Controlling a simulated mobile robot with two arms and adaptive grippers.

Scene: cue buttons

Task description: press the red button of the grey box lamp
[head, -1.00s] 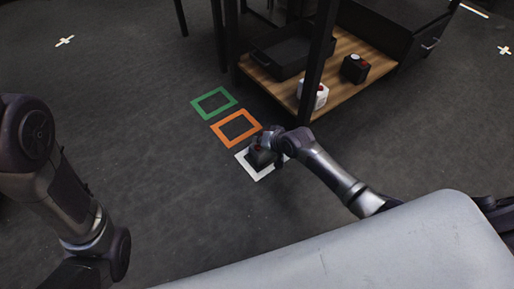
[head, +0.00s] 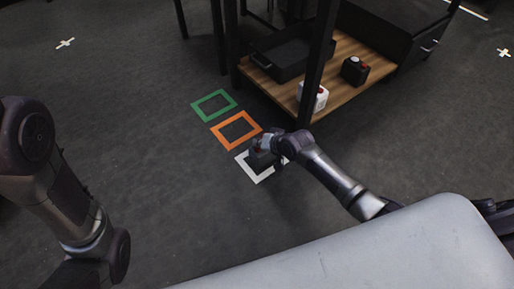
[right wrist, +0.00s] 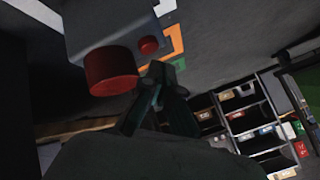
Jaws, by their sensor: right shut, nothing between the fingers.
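The grey box lamp (head: 262,160) sits on the floor in the white square, partly hidden by my right gripper (head: 268,146). In the right wrist view the grey box (right wrist: 105,25) carries a wide red cylinder, the lamp part (right wrist: 111,72), and a smaller red button (right wrist: 149,45) beside it. My right gripper (right wrist: 158,72) is shut and empty. Its fingertips are close to the small red button; I cannot tell whether they touch it. My left arm shows at the left of the head view, but its gripper is not visible.
An orange square (head: 236,131) and a green square (head: 214,105) lie empty on the floor. A wooden shelf (head: 345,90) holds a white box (head: 318,101), a black box (head: 354,72) and a black tray (head: 285,58). A dark shelf post stands near my right gripper.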

